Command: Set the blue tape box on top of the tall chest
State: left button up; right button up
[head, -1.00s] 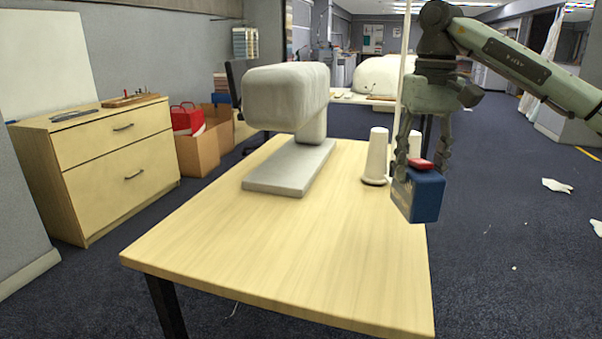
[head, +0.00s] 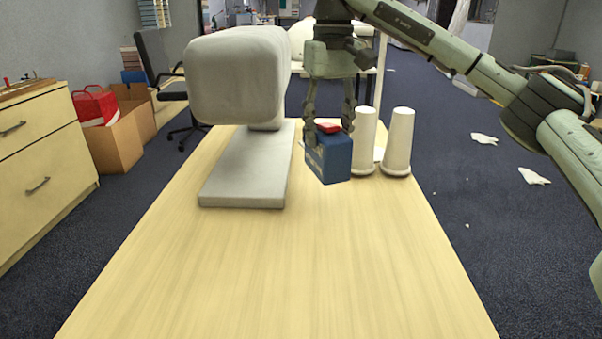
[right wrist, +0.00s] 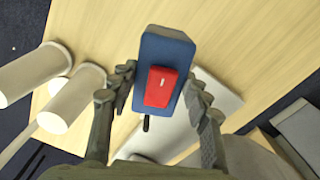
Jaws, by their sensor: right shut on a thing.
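The blue tape box (head: 330,160), a blue block with a red part (head: 328,127) on top, is held in my right gripper (head: 330,136). The fingers point down on both sides of the red part. In the right wrist view the box (right wrist: 166,48) sits between the two fingers, its red part (right wrist: 160,88) facing the camera. The box appears to hang above the table. The wooden chest with drawers (head: 42,155) stands at the far left on the floor, cut off by the picture's edge. My left gripper is not in view.
A grey-white sewing-machine-like form (head: 240,80) stands on the wooden table (head: 280,270), left of the box. Two white cones (head: 398,140) stand right of it. A cardboard carton (head: 118,140) and chair (head: 165,80) are beyond the chest. The table's near part is clear.

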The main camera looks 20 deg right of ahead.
aim_at(328, 169)
notch_tip(328, 169, down, 4)
jog(key=shift+s+d+r+b, duration=0.1)
jog(key=shift+s+b, duration=0.05)
jog(key=shift+b, duration=0.2)
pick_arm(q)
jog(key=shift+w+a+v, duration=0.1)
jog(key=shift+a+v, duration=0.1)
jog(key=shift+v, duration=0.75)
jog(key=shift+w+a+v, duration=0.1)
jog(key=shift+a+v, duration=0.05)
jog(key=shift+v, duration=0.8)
pick_arm(e)
jog(key=shift+f, duration=2.05)
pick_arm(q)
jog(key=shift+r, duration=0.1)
pick_arm(e)
jog(key=shift+f, duration=0.1)
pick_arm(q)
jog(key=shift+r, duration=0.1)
pick_arm(e)
jog(key=o, duration=1.4)
jog(key=shift+o, duration=0.2)
